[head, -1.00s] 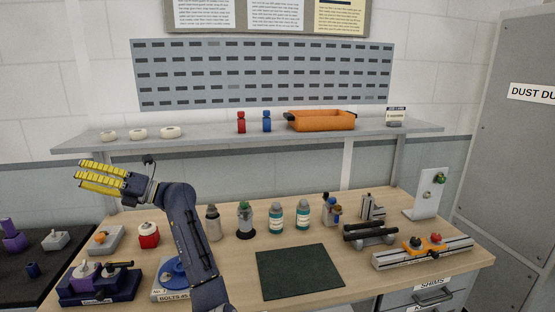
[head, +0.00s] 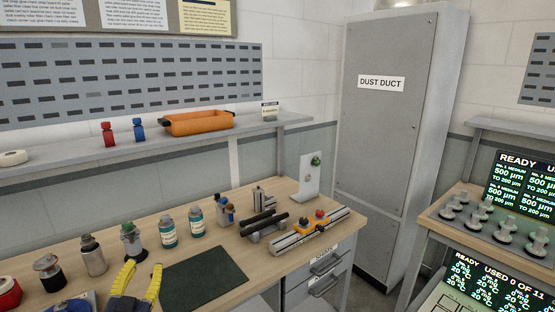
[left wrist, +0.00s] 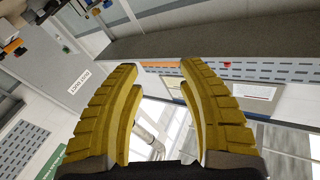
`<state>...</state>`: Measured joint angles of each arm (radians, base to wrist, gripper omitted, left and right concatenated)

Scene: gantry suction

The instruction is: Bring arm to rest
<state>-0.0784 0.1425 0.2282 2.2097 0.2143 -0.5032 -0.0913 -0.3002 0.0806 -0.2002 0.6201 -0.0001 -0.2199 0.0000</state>
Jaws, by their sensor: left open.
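My left gripper (head: 137,283) shows at the lower left of the head view, its yellow fingers open and empty. It is low in the picture, in front of the bottles and beside the left edge of a dark green mat (head: 205,276). In the left wrist view the open yellow fingers (left wrist: 159,68) frame no held thing. Beyond them are the grey shelf, wall panels and bright windows. The rest of my left arm is mostly outside the head view. My right gripper is not in view.
The wooden bench (head: 180,210) holds several bottles, such as a teal-labelled one (head: 168,232), and a rail fixture (head: 305,233). An orange tray (head: 198,123) sits on the shelf above. A grey dust duct cabinet (head: 385,130) and consoles with screens (head: 522,182) stand right.

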